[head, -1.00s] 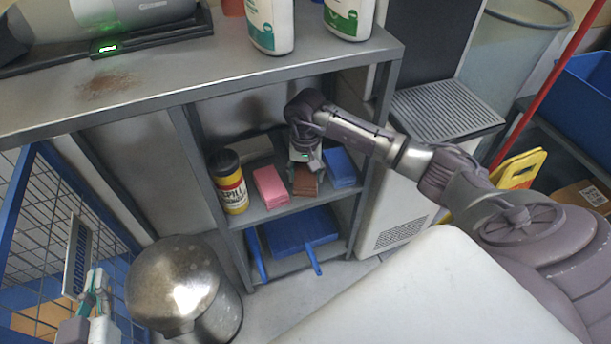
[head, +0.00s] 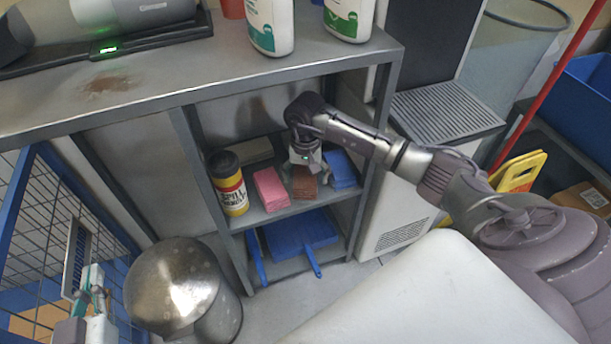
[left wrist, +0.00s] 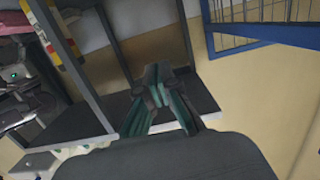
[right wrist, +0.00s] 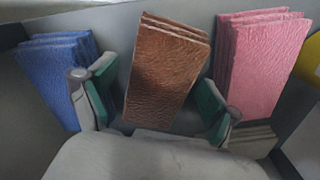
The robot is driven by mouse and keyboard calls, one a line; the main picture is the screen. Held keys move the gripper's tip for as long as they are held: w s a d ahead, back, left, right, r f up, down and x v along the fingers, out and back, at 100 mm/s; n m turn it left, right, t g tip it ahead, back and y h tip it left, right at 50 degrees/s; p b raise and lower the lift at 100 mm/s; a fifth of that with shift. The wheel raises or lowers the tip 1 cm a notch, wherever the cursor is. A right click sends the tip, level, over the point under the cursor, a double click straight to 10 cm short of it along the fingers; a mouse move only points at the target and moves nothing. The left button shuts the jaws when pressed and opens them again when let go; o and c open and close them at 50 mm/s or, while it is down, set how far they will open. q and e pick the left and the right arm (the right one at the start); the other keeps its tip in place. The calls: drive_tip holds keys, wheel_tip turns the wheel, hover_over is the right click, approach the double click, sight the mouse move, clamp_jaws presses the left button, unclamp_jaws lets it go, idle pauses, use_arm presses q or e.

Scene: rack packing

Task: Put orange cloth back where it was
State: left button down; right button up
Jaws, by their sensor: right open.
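The orange cloth, a brownish-orange folded stack (head: 304,182), lies on the middle shelf between the pink and blue cloths. It also shows in the right wrist view (right wrist: 165,72). My right gripper (head: 304,162) is above and behind it in the head view. In the right wrist view, the fingers (right wrist: 155,100) are spread apart on either side of the stack's near end, and I see no grip on it. My left gripper (head: 97,282) is at the lower left, away from the shelf; its fingers (left wrist: 163,85) are together and empty.
A pink stack (head: 270,188) and a blue stack (head: 340,168) flank the orange one. A yellow spill canister (head: 230,185) stands at the shelf's left. A blue dustpan (head: 300,232) is below. A metal bin (head: 178,285) and a wire cage (head: 30,230) stand left.

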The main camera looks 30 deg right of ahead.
sight(305, 175)
drive_tip(key=shift+r, duration=0.15)
wheel_tip(305, 175, up, 6)
drive_tip(key=shift+r+p, duration=0.25)
drive_tip(key=shift+p, duration=0.7)
drive_tip(key=shift+r, duration=0.45)
use_arm(q)
drive_tip(key=s+a+f+g+y, duration=0.1)
drive_tip(key=s+a+f+g, duration=0.1)
drive_tip(key=s+f+g, duration=0.2)
wheel_tip(305, 175, down, 4)
drive_tip(key=shift+s+a+r+g+y, duration=0.2)
drive_tip(key=shift+g+y, duration=0.2)
drive_tip(key=shift+g, duration=0.4)
